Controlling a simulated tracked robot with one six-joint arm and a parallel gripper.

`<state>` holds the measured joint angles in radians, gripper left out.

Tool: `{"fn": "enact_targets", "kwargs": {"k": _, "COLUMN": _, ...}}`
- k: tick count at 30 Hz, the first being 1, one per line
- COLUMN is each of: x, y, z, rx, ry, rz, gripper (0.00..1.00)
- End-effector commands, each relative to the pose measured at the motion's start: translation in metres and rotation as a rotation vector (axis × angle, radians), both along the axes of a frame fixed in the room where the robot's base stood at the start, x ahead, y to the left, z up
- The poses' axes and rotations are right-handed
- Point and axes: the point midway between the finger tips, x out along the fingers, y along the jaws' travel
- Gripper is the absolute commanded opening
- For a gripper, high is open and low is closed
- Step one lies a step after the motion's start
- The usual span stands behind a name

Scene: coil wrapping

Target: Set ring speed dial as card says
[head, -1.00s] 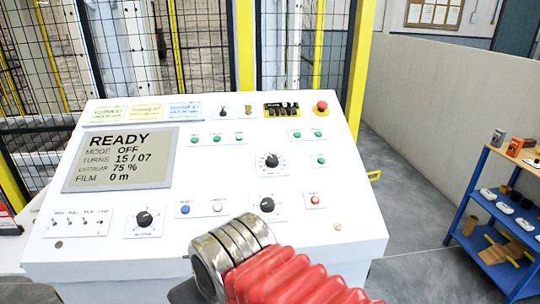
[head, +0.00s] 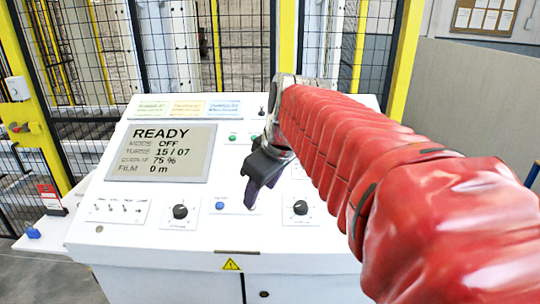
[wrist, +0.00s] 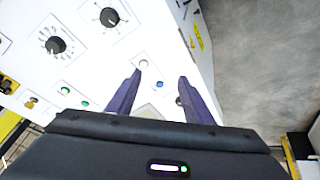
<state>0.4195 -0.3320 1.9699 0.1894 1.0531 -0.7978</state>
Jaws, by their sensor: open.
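My gripper (head: 250,200) is open and empty over the lower middle of the white control panel. A black dial with a ring of scale marks (wrist: 55,45) and a second dial (wrist: 110,17) lie outside the fingers. The head view shows a left dial (head: 180,211) and a right dial (head: 300,207); my arm hides the upper dial. Dial labels and the coloured cards (head: 187,108) are too small to read.
Small switches (head: 124,208) sit at lower left, and green buttons (wrist: 82,104) show near the scaled dial. A mesh fence with yellow posts (head: 215,45) stands behind the panel.

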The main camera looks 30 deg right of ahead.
Motion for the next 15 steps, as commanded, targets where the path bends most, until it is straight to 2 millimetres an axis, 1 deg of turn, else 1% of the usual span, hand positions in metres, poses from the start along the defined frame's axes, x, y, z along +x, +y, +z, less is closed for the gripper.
{"fn": "enact_targets", "kwargs": {"k": 1, "x": 0.01, "y": -0.02, "z": 0.007, "rx": -0.013, "ry": -0.001, "rz": 0.015, "gripper": 0.47}}
{"fn": "enact_targets", "kwargs": {"k": 5, "x": 0.029, "y": -0.065, "z": 0.023, "rx": -0.055, "ry": -0.008, "rz": 0.082, "gripper": 0.47}}
{"fn": "enact_targets", "kwargs": {"k": 6, "x": 0.033, "y": -0.08, "z": 0.028, "rx": -0.069, "ry": -0.009, "rz": 0.103, "gripper": 0.47}}
{"fn": "enact_targets", "kwargs": {"k": 8, "x": 0.039, "y": -0.103, "z": 0.034, "rx": -0.089, "ry": -0.015, "rz": 0.136, "gripper": 0.47}}
{"fn": "enact_targets", "kwargs": {"k": 9, "x": 0.043, "y": -0.119, "z": 0.038, "rx": -0.104, "ry": -0.017, "rz": 0.156, "gripper": 0.47}}
{"fn": "enact_targets", "kwargs": {"k": 10, "x": 0.045, "y": -0.131, "z": 0.04, "rx": -0.115, "ry": -0.019, "rz": 0.173, "gripper": 0.47}}
{"fn": "enact_targets", "kwargs": {"k": 11, "x": 0.047, "y": -0.143, "z": 0.043, "rx": -0.125, "ry": -0.023, "rz": 0.189, "gripper": 0.47}}
{"fn": "enact_targets", "kwargs": {"k": 12, "x": 0.049, "y": -0.159, "z": 0.046, "rx": -0.142, "ry": -0.026, "rz": 0.21, "gripper": 0.47}}
{"fn": "enact_targets", "kwargs": {"k": 15, "x": 0.051, "y": -0.195, "z": 0.052, "rx": -0.177, "ry": -0.034, "rz": 0.259, "gripper": 0.47}}
